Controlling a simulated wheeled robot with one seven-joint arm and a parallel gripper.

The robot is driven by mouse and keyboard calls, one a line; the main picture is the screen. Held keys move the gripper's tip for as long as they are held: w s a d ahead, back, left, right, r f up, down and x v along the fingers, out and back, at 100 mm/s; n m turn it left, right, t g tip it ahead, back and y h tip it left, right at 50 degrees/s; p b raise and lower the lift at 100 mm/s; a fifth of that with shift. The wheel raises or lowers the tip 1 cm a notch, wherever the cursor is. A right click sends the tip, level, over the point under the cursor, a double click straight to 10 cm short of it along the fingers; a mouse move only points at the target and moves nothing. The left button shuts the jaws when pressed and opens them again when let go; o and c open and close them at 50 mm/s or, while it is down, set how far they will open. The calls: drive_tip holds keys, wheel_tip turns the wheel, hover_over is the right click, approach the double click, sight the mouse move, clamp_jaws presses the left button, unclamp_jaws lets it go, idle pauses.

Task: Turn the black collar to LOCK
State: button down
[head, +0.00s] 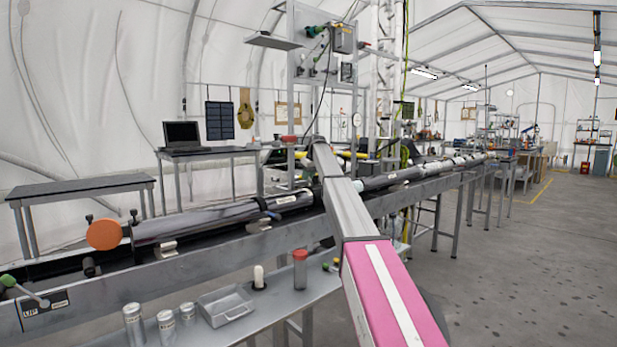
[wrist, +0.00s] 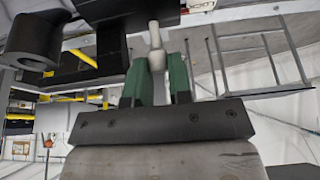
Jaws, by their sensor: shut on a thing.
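In the wrist view my gripper (wrist: 158,66) has two green fingers closed around a pale grey peg (wrist: 154,33). The peg runs up from between the fingertips to a black part (wrist: 115,10) at the top, which looks like the black collar. The arm hides the gripper and the peg there.
The tube lies along a grey rail on a bench. An orange end cap (head: 103,234) is at its left. A lower shelf holds metal canisters (head: 133,325), a grey box (head: 225,307) and a red-topped jar (head: 300,268). The floor at right is clear.

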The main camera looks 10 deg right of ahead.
drive_tip(key=c, duration=1.3)
unclamp_jaws()
drive_tip(key=shift+w+a+f, duration=0.15)
drive_tip(key=shift+w+a, duration=0.25)
drive_tip(key=shift+w, duration=0.1)
drive_tip(key=shift+s+d, duration=0.1)
drive_tip(key=shift+s+d+r, duration=0.2)
drive_tip(key=shift+r, duration=0.25)
drive_tip(key=v, duration=0.9)
drive_tip(key=shift+r, duration=0.4)
drive_tip(key=shift+s, duration=0.1)
